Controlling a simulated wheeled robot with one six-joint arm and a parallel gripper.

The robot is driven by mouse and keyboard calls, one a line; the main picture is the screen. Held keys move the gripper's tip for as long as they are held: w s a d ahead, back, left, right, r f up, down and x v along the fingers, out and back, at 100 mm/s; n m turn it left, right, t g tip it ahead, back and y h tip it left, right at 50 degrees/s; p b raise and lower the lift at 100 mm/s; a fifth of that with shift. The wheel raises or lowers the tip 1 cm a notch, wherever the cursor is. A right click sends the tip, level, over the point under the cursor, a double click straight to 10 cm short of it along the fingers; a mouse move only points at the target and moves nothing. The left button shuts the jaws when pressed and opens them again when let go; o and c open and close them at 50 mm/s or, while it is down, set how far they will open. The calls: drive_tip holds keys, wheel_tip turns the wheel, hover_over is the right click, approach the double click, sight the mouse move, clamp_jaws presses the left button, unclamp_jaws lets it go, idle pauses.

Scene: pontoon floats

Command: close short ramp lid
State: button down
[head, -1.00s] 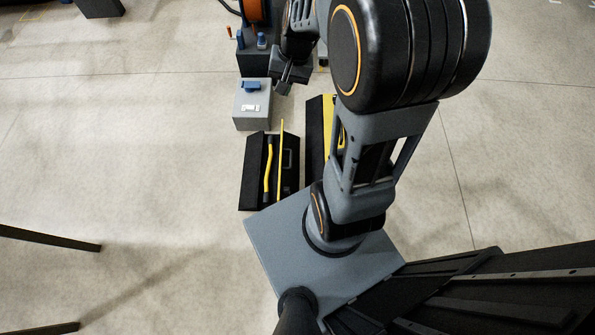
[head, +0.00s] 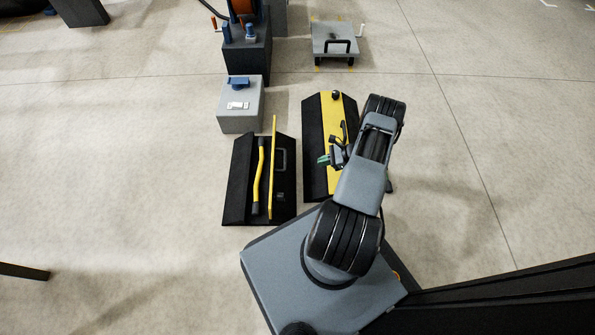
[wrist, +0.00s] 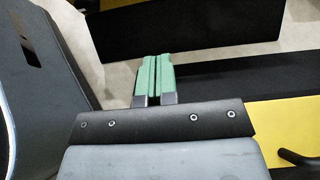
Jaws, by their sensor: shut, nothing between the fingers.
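The left, shorter black ramp (head: 238,180) lies on the floor in the head view. Its yellow lid (head: 274,165) stands up on edge, open, and a yellow cable (head: 261,175) lies in the channel beside it. My gripper (head: 323,160) is over the right ramp, its green fingertips pointing left towards the open lid, apart from it. In the wrist view the green fingers (wrist: 153,78) are shut together and empty. A black ramp surface (wrist: 185,30) lies beyond them across a strip of floor.
The longer right ramp (head: 315,150) has its yellow lid (head: 337,110) lying flat. A grey box (head: 240,112) stands just behind the short ramp. A dark reel stand (head: 247,55) and a flat cart (head: 335,40) are farther back.

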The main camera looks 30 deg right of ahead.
drive_tip(key=a+r+b+x, duration=0.1)
drive_tip(key=b+x, duration=0.3)
drive_tip(key=x, duration=0.9)
drive_tip(key=shift+w+r, duration=0.2)
drive_tip(key=shift+r, duration=0.25)
